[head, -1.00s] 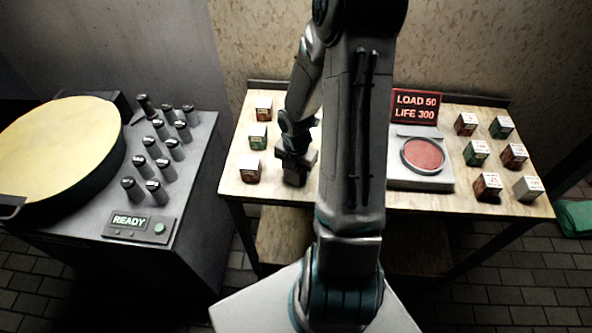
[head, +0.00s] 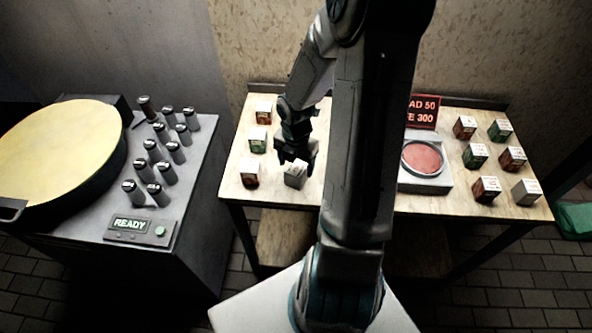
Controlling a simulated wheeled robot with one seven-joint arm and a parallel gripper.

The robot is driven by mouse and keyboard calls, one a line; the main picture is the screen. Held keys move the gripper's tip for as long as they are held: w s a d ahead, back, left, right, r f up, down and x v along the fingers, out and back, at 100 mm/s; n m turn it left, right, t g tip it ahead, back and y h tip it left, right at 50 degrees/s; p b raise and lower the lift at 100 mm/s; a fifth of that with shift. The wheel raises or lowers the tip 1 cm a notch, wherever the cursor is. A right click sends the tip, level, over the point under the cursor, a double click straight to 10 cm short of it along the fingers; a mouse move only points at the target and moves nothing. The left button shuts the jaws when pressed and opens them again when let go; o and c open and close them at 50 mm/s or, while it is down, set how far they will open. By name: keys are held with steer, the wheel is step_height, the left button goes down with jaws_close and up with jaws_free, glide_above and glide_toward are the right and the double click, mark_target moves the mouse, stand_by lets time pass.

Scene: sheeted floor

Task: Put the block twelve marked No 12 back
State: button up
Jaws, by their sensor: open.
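A grey block (head: 295,176) with a pale top stands on the left part of the wooden table, just below my gripper (head: 294,160). My gripper is open, with its fingers above and behind the block. It looks apart from the block, though the exact gap is hard to judge. The marking on the block is too small to read. Several other marked blocks stand on the table: a column of red (head: 264,112), green (head: 257,140) and red (head: 249,174) on the left, and a group at the right with a grey one (head: 525,191). Their numbers are not legible.
A scale with a round red pan (head: 423,157) stands mid-table, its red sign (head: 424,110) partly hidden by my arm. A grey cabinet (head: 199,215) at left carries a yellow round plate (head: 60,150), several dark cylinders (head: 160,170) and a READY panel (head: 141,226).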

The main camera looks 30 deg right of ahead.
mark_target(296, 168)
step_height(296, 168, up, 6)
steer(key=shift+r+p, duration=0.15)
steer(key=shift+p, duration=0.2)
steer(key=shift+a+r, duration=0.1)
steer(key=shift+r, duration=0.5)
steer(key=s+a+r+m+t, duration=0.2)
steer(key=s+a+r+m, duration=0.4)
steer(key=r+m, duration=0.3)
steer(key=s+a+r+m+t, duration=0.1)
steer(key=s+a+r+m, duration=0.5)
steer(key=m, duration=0.9)
step_height(296, 168, up, 3)
steer(key=shift+s+f+m+t, duration=0.1)
steer(key=shift+s+m+t, duration=0.2)
steer(key=shift+s+t, duration=0.1)
